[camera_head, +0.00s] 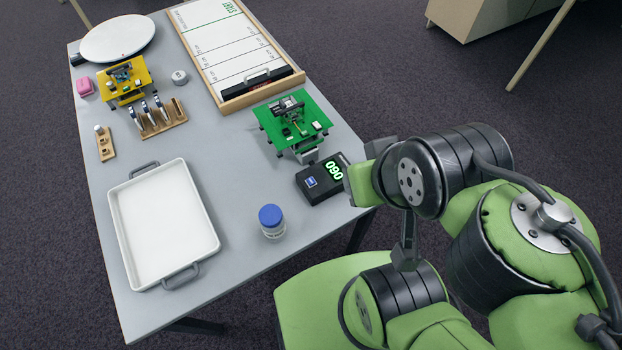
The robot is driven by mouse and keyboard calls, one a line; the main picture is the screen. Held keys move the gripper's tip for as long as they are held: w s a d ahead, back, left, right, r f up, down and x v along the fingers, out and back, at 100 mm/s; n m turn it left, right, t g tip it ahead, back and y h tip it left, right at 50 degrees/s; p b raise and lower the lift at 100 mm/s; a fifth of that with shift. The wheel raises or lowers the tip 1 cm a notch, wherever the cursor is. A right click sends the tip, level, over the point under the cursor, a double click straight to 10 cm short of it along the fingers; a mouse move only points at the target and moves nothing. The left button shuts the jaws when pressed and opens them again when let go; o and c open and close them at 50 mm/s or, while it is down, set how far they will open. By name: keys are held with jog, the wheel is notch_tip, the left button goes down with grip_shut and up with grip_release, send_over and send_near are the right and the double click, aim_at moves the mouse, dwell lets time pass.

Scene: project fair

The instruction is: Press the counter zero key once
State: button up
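The counter (320,178) is a small black box near the table's right edge, in front of the green device. Its display (334,170) shows green digits that look like 090 or 060, seen at a slant. A blue key (310,182) with a small light mark sits at the left of its top face; it looks like the zero key. My green and black arm reaches in from the right, its near links ending just right of the counter. My gripper's fingertips cannot be made out; they are hidden by or merged with the arm links.
A blue-lidded jar (271,222) stands left of and nearer than the counter. A green device (291,122) stands behind it. A white tray (206,258), a wooden rack (165,127), a yellow device (124,78) and a marked track board (230,45) share the grey table (235,165).

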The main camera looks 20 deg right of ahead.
grip_shut()
dwell(1.3)
